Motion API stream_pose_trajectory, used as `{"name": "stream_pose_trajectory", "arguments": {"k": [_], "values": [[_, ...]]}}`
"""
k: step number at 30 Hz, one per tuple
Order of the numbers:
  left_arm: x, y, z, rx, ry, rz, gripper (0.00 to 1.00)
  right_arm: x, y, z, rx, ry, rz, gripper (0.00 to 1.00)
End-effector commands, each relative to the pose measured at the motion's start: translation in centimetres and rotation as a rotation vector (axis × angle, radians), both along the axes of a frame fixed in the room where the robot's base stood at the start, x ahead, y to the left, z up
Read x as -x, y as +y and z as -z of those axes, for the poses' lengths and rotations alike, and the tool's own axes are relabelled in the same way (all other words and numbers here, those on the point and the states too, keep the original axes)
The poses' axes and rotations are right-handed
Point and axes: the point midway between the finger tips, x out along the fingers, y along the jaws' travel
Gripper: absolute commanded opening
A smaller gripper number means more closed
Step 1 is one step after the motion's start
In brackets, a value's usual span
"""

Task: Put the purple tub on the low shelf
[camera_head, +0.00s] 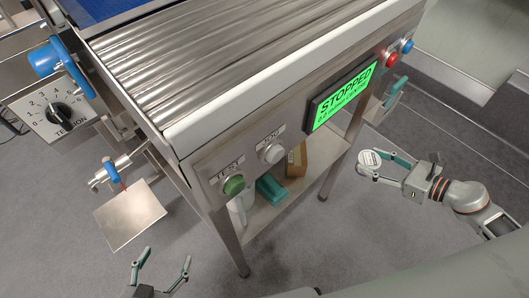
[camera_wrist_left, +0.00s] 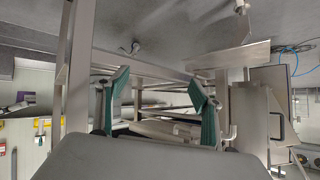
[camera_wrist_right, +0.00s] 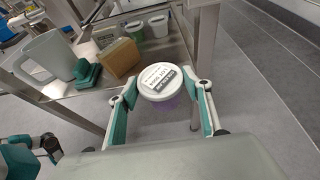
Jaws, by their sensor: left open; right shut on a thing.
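The purple tub (camera_wrist_right: 170,105) has a white lid with a black-and-white label. My right gripper (camera_wrist_right: 161,92) is shut on it, one finger on each side. In the head view the tub (camera_head: 369,158) is held in the air right of the conveyor frame, lid up. The low shelf (camera_head: 262,214) is under the conveyor; in the right wrist view the shelf (camera_wrist_right: 98,101) lies beyond and left of the tub. My left gripper (camera_head: 162,266) is open and empty at the bottom left of the head view; its fingers also show in the left wrist view (camera_wrist_left: 157,84).
The shelf holds a grey jug (camera_wrist_right: 38,60), a green object (camera_wrist_right: 86,72), a brown block (camera_wrist_right: 118,58) and several small tubs at the back. A metal leg (camera_wrist_right: 203,45) stands at the shelf's corner, just behind the tub. The conveyor display (camera_head: 343,95) reads STOPPED.

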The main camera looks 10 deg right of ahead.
Motion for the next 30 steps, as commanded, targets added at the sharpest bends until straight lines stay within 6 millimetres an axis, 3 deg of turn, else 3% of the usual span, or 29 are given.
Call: {"name": "stream_pose_trajectory", "arguments": {"k": [4,8,24,30], "values": [[-0.2,-0.2,-0.1,0.004,-0.003,-0.001,0.67,0.4,-0.4,0.4,0.001,-0.004,0.01,0.25],[-0.2,-0.2,-0.3,0.005,-0.006,-0.001,0.67,-0.6,0.2,0.3,0.0,-0.007,0.007,0.25],[0.5,0.3,-0.3,-0.002,0.008,-0.011,0.67,-11.3,6.4,-0.1,-0.003,-0.012,0.01,0.25],[0.5,0.5,0.1,-0.005,0.014,-0.019,0.67,-14.3,8.3,0.2,-0.001,-0.007,0.01,0.25]]}}
